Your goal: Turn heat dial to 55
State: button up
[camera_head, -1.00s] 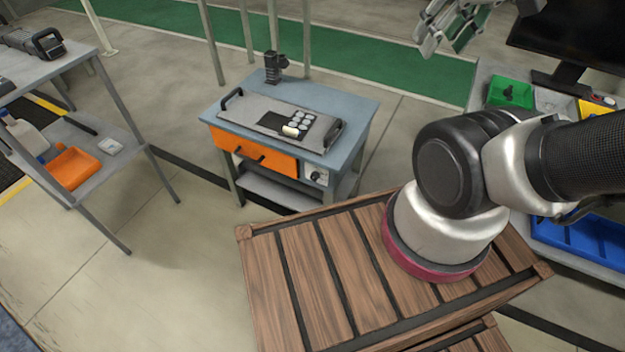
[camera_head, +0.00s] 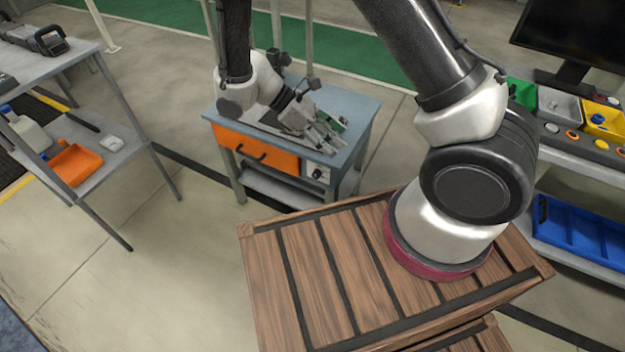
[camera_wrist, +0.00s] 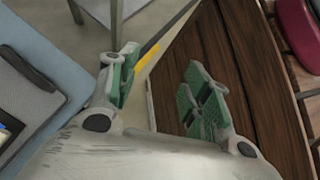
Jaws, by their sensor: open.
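The heat dial (camera_head: 318,173) looks like a small dark knob on a pale panel at the front right of the blue-grey workbench (camera_head: 362,112), right of the orange drawer (camera_head: 240,146). Its setting is too small to read. My gripper (camera_head: 328,136) is open and empty. In the head view it appears over the right end of the bench top, above and apart from the dial. In the wrist view, the green-padded fingers (camera_wrist: 160,88) are spread with nothing between them. The dial does not show in that view.
A grey tray with a dark handle (camera_wrist: 35,68) lies on the bench, partly hidden by my arm in the head view. A dark device (camera_head: 276,62) stands at the bench's back. A slatted wooden platform (camera_head: 300,270) is in front. Shelving (camera_head: 120,150) stands left.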

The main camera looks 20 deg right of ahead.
notch_tip(320, 180, down, 16)
jog(key=a+n+t+h, duration=0.1)
jog(key=n+t+h, duration=0.4)
jog(key=n, duration=0.6)
jog(key=n+t, duration=1.1)
jog(key=n, duration=1.4)
send_near(315, 176)
jog(key=x, duration=0.8)
jog(key=shift+w+d+f, duration=0.1)
jog(key=shift+w, duration=0.05)
jog(key=c, duration=1.1)
